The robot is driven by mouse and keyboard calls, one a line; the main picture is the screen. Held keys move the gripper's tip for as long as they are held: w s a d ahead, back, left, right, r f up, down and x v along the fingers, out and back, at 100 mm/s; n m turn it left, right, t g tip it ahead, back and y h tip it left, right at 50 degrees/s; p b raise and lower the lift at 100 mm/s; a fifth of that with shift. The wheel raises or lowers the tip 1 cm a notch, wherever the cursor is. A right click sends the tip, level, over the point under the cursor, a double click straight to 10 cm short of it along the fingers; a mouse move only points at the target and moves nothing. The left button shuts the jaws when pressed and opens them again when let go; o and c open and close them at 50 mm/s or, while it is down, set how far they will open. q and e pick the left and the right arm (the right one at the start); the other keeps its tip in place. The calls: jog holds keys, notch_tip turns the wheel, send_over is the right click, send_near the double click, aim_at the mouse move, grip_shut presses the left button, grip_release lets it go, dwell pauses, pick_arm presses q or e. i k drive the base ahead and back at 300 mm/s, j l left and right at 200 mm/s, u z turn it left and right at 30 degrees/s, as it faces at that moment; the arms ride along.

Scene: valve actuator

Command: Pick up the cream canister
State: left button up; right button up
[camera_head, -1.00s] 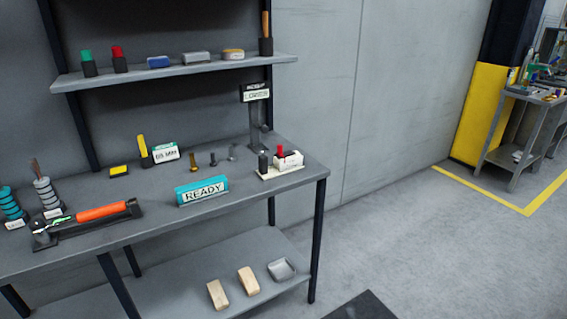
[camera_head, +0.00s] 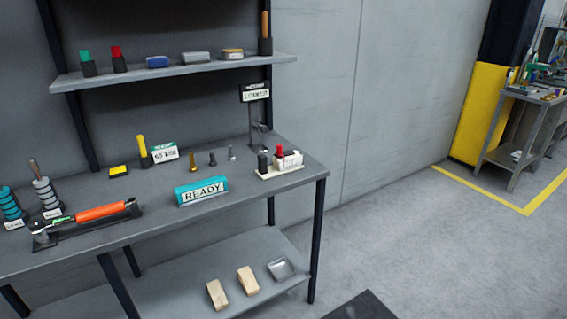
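No object shows clearly as a cream canister. The nearest match is a small cream-white block-like item (camera_head: 291,160) at the right end of the workbench, too small to tell for sure. It stands on a cream tray (camera_head: 280,175) beside a black piece (camera_head: 263,163) and a red-topped piece (camera_head: 280,152). Neither of my grippers is in view.
The grey workbench (camera_head: 130,225) holds a teal READY sign (camera_head: 201,191), an orange-handled tool (camera_head: 100,212), ringed stacks (camera_head: 47,190), and several small bolts. An upper shelf (camera_head: 190,70) holds small items. A lower shelf (camera_head: 190,295) holds wooden blocks. Floor at right is open.

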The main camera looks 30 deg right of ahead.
aim_at(293, 161)
jog(key=i+l, duration=0.2)
jog(key=l, duration=0.2)
jog(key=i+l, duration=0.15)
jog(key=l, duration=0.2)
jog(key=i+l, duration=0.2)
jog(key=l, duration=0.2)
jog(key=i+l, duration=0.2)
jog(key=l, duration=0.2)
jog(key=i+l, duration=0.2)
jog(key=l, duration=0.2)
jog(key=i+l, duration=0.15)
jog(key=l, duration=0.2)
jog(key=i+l, duration=0.2)
jog(key=l, duration=0.2)
